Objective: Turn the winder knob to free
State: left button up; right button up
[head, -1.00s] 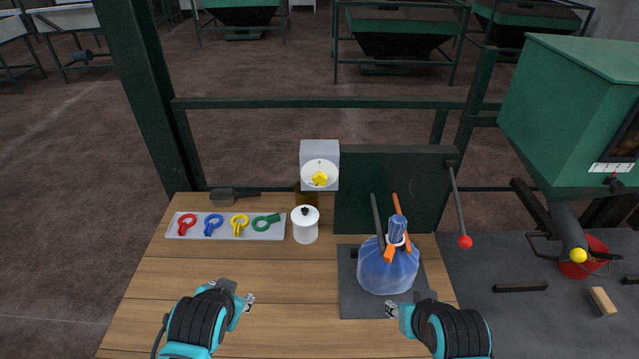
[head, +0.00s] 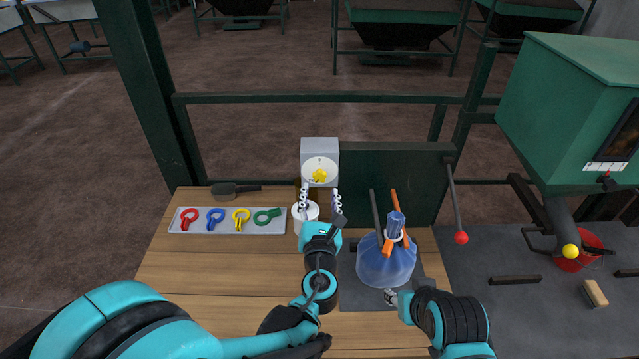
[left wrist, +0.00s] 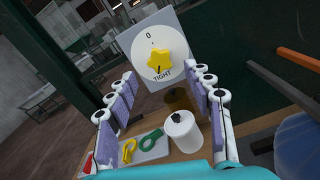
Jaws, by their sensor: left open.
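The winder knob (head: 319,176) is a yellow star-shaped knob on a white round dial on a grey box (head: 320,147). In the left wrist view the knob (left wrist: 159,61) has a dark pointer mark toward the word TIGHT at the dial's bottom; a 0 stands at the top. My left gripper (head: 320,190) is open, its fingers spread either side just below the dial. In the left wrist view its fingers (left wrist: 160,85) frame the space in front of the knob, touching nothing. My right gripper (head: 390,296) is near the blue bag; its finger state is unclear.
A white lidded pot (head: 297,212) stands below the dial, partly behind my left gripper. A tray (head: 180,228) of coloured clips lies left. A blue tied bag (head: 385,265) sits right. A red-tipped lever (head: 460,237) hangs from the green panel.

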aim_at(320, 179)
pick_arm(q)
jog(key=w, duration=0.5)
jog(key=shift+b, duration=0.35)
jog(key=c, duration=1.2)
